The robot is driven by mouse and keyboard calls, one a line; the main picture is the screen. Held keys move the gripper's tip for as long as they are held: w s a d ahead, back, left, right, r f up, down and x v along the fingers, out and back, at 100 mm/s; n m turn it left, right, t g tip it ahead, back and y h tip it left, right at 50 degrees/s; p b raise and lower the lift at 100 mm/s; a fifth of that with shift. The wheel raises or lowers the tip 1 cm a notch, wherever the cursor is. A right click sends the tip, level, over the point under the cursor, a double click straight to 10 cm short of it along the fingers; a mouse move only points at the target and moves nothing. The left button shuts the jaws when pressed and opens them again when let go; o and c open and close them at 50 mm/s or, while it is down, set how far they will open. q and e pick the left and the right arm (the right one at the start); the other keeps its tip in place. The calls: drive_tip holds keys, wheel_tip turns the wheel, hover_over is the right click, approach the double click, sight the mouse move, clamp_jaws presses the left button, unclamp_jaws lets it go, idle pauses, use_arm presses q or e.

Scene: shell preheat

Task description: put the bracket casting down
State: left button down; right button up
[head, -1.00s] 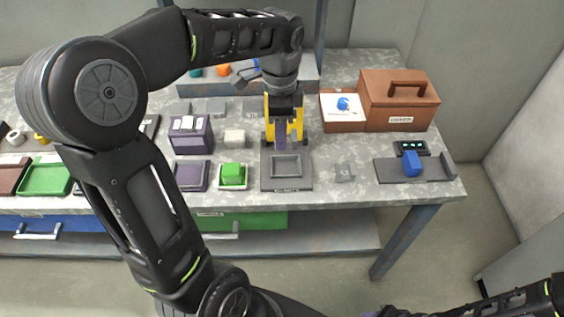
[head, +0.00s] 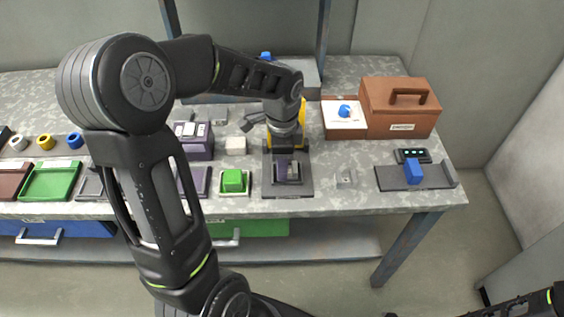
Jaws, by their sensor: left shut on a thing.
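My left gripper (head: 284,172) points down over a dark grey square tray (head: 304,188) near the front edge of the bench. It is shut on a small grey piece, the bracket casting (head: 294,172), which is mostly hidden by the fingers. The casting is at or just above the tray's recess; I cannot tell whether it touches the bottom. My right arm shows only at the lower right corner, and its gripper is out of view.
A yellow fixture (head: 302,122) stands right behind my left gripper. A green block in a tray (head: 232,181) and a purple box (head: 197,150) are to the left. A brown case (head: 400,112) and a blue block on a grey stand (head: 413,172) are to the right.

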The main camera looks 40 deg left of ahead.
use_arm(q)
drive_tip(key=shift+f, duration=0.2)
drive_tip(key=c, duration=0.9)
unclamp_jaws()
drive_tip(key=shift+r, duration=0.15)
wheel_tip(320, 180, up, 12)
